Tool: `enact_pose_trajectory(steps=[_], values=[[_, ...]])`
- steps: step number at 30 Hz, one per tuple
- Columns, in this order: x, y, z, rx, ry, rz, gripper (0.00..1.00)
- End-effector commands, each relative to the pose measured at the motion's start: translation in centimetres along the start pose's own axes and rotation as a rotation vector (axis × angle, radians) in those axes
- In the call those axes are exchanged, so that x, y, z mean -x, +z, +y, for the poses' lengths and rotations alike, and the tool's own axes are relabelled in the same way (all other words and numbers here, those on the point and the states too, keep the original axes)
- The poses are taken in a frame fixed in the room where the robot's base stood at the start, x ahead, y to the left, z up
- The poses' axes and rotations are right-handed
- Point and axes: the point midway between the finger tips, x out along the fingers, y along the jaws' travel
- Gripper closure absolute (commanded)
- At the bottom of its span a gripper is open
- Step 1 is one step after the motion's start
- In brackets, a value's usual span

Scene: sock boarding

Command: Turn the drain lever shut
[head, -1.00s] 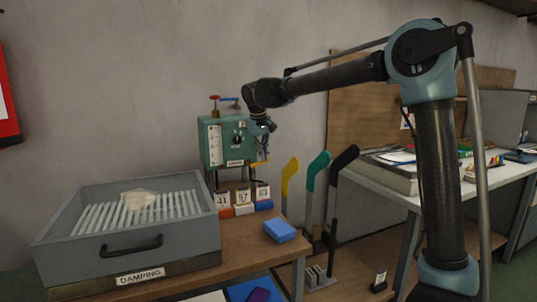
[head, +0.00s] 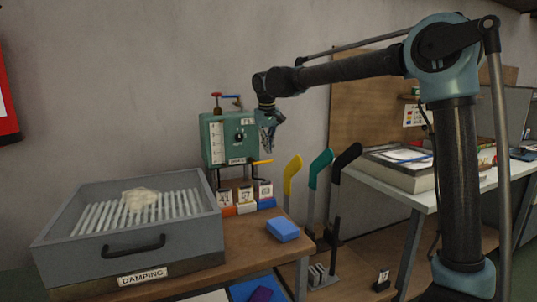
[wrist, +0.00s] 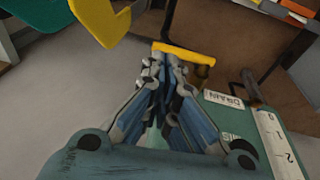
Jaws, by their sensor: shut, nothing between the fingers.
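The drain lever is a yellow handle (head: 262,161) at the lower right of the green tank (head: 213,140). It lies nearly level in the head view. In the wrist view the yellow lever (wrist: 185,53) crosses just beyond my fingertips, next to the tank's DRAIN label (wrist: 224,99). My gripper (head: 268,148) points down at the tank's right side, just above the lever. In the wrist view my gripper (wrist: 163,62) is shut and empty, its tips close to the lever. I cannot tell whether they touch it.
A red valve handle (head: 216,96) and a blue one (head: 231,97) top the tank. Numbered blocks stand below it. A grey damping box (head: 133,252) is to the left, a blue block (head: 283,230) in front. Yellow, teal and black upright sticks (head: 292,175) stand to the right.

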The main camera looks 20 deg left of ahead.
Motion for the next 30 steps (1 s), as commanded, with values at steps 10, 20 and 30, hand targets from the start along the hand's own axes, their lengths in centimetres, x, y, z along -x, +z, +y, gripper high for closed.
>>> enact_pose_trajectory(steps=[10,20,30], values=[[6.9,0.0,0.7,-0.001,0.000,0.000,1.00],[10.5,0.0,1.3,-0.005,0.001,-0.001,1.00],[10.6,1.3,3.8,-0.031,0.003,-0.004,1.00]])
